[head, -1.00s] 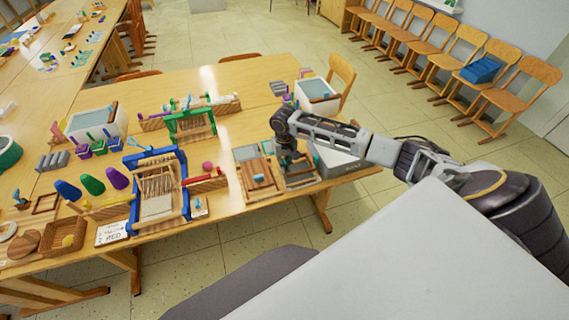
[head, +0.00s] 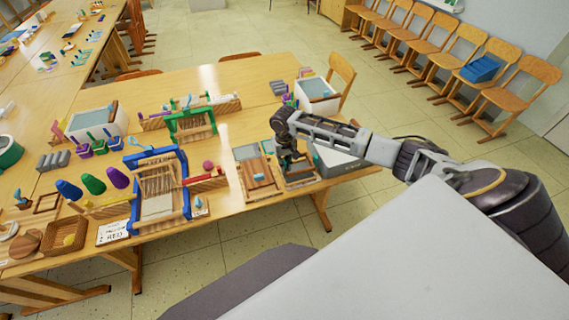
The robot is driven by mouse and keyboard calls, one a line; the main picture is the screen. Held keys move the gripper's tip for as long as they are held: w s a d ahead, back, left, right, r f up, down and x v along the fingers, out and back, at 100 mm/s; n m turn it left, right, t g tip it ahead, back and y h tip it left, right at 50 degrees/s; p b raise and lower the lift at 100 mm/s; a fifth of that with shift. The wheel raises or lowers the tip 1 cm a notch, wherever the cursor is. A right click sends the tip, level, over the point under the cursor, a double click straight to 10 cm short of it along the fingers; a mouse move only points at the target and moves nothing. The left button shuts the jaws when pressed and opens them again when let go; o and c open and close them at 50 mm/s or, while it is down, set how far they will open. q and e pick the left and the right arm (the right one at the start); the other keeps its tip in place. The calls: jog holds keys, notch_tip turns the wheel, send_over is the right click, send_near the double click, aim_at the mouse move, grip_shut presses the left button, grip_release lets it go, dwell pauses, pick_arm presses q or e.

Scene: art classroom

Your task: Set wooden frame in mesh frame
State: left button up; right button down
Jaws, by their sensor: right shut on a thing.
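My right gripper (head: 289,162) points down at the right end of the front table, shut on a light wooden frame (head: 302,182). The frame lies low, at or just above the tabletop; the fingers and wrist cover part of it, so the exact contact is hidden. Just left of it lies a wooden-edged piece with a grey panel (head: 245,153) and brown wooden parts (head: 258,178), which may be the mesh frame; I cannot tell its mesh at this size. My left gripper is not in view.
A grey box (head: 340,162) stands right beside the gripper, near the table edge. A blue loom (head: 184,178) and a green loom (head: 172,127) stand to the left. A white tub (head: 318,101) is behind. Some bare tabletop (head: 240,127) lies behind the frames.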

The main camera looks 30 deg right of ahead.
jog(key=shift+f, duration=0.6)
dwell(0.6)
jog(key=shift+p, duration=0.85)
dwell(0.9)
jog(key=shift+f, duration=0.8)
dwell(0.8)
jog(key=shift+p, duration=0.55)
dwell(1.1)
jog(key=shift+f, duration=0.6)
dwell(1.2)
